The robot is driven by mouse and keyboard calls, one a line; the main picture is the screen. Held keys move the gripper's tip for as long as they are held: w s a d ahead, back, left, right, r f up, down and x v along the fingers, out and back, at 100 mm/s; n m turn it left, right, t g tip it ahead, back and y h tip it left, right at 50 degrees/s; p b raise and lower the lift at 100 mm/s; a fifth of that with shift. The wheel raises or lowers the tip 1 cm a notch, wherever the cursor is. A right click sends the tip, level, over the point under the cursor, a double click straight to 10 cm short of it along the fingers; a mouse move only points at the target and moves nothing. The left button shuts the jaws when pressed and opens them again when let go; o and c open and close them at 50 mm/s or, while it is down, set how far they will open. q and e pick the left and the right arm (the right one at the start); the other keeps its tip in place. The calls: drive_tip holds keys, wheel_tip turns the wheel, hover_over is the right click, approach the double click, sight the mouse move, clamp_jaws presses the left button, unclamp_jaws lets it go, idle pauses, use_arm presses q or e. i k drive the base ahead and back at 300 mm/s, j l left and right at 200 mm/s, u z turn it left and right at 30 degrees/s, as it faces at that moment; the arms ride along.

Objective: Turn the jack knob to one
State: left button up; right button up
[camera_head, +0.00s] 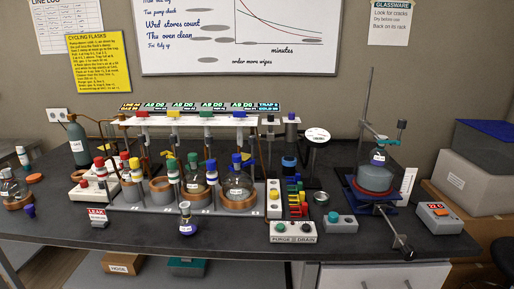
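A lab jack (378,205) with blue plates stands at the right of the dark bench. A metal rod runs from it toward the front edge and ends in a dark jack knob (406,252). Any marks or numbers on the knob are too small to read. A round flask (375,178) with a grey body sits above the jack, by a tall stand rod (366,110). Neither of my grippers shows in the head view, and nothing touches the knob.
A grey box with a red display (438,218) stands right of the knob. A box with a teal button (340,224) and a purge/drain box (293,232) stand to the left. A rack of flasks (180,200) fills the middle. Bare bench lies around the knob.

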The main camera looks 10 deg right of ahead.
sight(407, 252)
drive_tip(key=z, duration=1.4)
